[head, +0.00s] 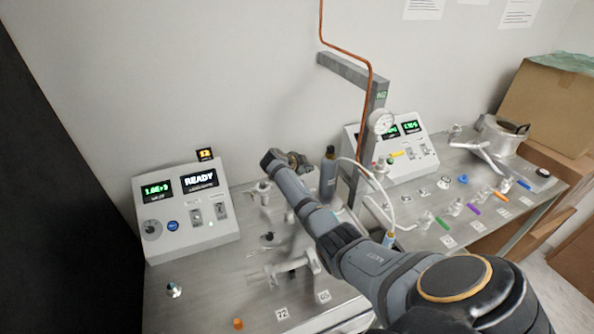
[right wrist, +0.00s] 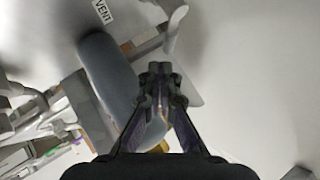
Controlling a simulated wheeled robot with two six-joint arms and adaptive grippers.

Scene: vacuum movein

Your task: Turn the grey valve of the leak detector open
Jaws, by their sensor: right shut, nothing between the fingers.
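The leak detector (head: 186,214) is the grey console at the left, with green digits and a lit READY display. Metal pipe fittings (head: 263,192) stand on the bench to its right, partly behind my right arm. I cannot tell which of these parts is the grey valve. My right arm reaches across the bench, and its gripper is small and partly hidden at the arm's far end. In the right wrist view my right gripper (right wrist: 160,72) is shut and empty, its fingertips together. A blue-grey cylinder (right wrist: 106,72) shows behind the fingers at the left. My left gripper is not in view.
A dark gas bottle (head: 328,176) stands close to the right of my arm. A second console (head: 418,150) and small coloured parts occupy the right bench.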

